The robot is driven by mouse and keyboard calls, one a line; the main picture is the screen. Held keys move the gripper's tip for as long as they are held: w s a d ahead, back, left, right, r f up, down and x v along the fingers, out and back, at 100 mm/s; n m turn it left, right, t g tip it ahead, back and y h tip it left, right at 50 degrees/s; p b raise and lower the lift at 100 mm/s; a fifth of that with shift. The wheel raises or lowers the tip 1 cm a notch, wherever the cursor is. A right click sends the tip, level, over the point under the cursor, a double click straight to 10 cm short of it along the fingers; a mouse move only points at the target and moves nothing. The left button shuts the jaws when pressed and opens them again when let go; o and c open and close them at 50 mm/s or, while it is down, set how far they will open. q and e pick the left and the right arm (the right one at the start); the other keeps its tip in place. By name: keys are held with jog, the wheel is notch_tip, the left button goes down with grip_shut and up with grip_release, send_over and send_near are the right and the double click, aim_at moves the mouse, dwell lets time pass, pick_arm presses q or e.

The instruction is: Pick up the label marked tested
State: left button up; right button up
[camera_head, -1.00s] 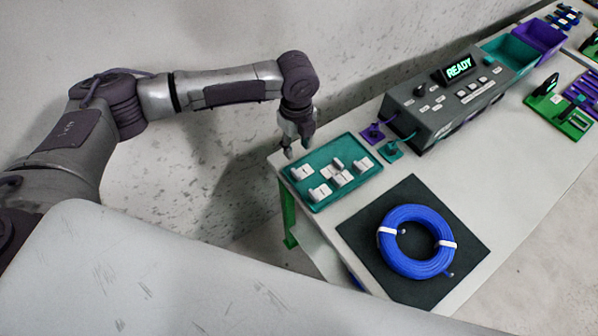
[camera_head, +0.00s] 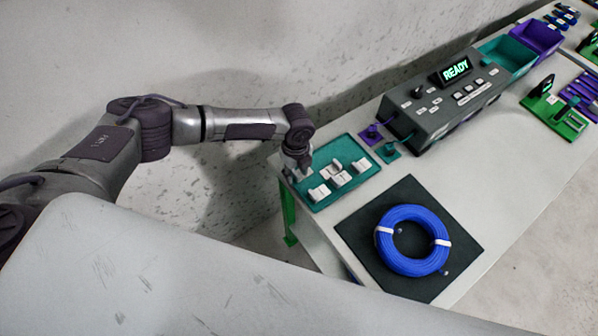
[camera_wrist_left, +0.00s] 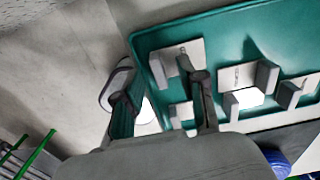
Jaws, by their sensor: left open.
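Several small white labels with upright tabs lie in a teal tray (camera_head: 335,198). They include a front label (camera_head: 319,192), a middle label (camera_head: 341,179) and a right label (camera_head: 362,165). Their print is too small to read, so I cannot tell which is marked tested. My left gripper (camera_head: 297,172) is low over the tray's left corner, and the arm hides that corner. In the left wrist view my left gripper (camera_wrist_left: 163,92) is open. One finger is outside the tray's edge; the other overlaps the nearest label (camera_wrist_left: 176,54) in the picture. Contact cannot be told.
A blue cable coil (camera_head: 412,241) lies on a black mat (camera_head: 362,230) in front of the tray. A grey device reading READY (camera_head: 445,100) stands behind, with purple and teal connectors (camera_head: 371,135) beside the tray. The table's left edge is close to the tray.

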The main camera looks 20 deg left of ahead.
pick_arm(q)
grip_shut()
jog(key=shift+r, duration=0.1)
